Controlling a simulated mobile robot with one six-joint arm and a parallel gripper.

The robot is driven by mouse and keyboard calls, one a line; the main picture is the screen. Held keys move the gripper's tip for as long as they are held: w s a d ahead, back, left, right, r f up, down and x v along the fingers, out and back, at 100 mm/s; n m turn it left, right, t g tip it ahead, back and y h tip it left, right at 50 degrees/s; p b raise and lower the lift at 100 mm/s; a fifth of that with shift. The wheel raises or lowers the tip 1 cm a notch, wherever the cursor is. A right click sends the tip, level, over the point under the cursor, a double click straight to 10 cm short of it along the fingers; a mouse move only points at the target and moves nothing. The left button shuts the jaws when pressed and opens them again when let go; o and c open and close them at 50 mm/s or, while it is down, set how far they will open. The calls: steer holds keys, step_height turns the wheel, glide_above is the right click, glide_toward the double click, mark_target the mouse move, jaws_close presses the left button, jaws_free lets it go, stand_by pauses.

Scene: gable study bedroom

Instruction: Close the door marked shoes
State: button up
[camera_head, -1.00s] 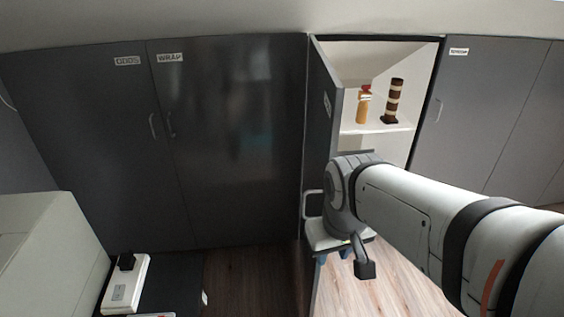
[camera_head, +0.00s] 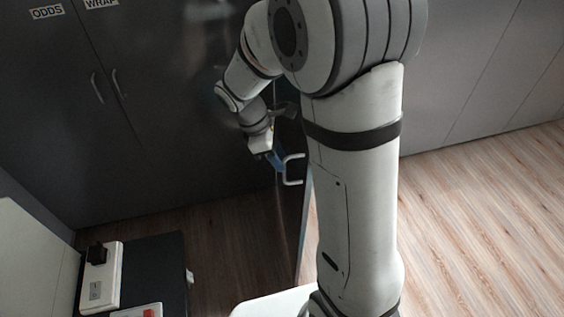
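A dark cabinet door (camera_head: 291,212) stands open, swung out into the room and seen nearly edge-on. Its pale handle (camera_head: 293,171) shows on its left face. No readable label shows on it now, so I cannot confirm the shoes mark. My gripper (camera_head: 274,159), with blue fingertips, is on the left side of this door, close to the handle. I cannot tell whether it touches the handle or the door, or whether its fingers are apart. My arm hides the upper door and the cabinet opening behind it.
Shut dark doors marked ODDS (camera_head: 47,12) and WRAP (camera_head: 101,3) are at the left. A low black unit (camera_head: 156,270) bearing a white box (camera_head: 103,277) stands at the lower left. Wooden floor (camera_head: 470,215) is clear at the right.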

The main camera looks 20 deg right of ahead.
mark_target(284, 178)
steer(key=shift+x, duration=2.2)
steer(key=shift+c, duration=0.4)
jaws_close()
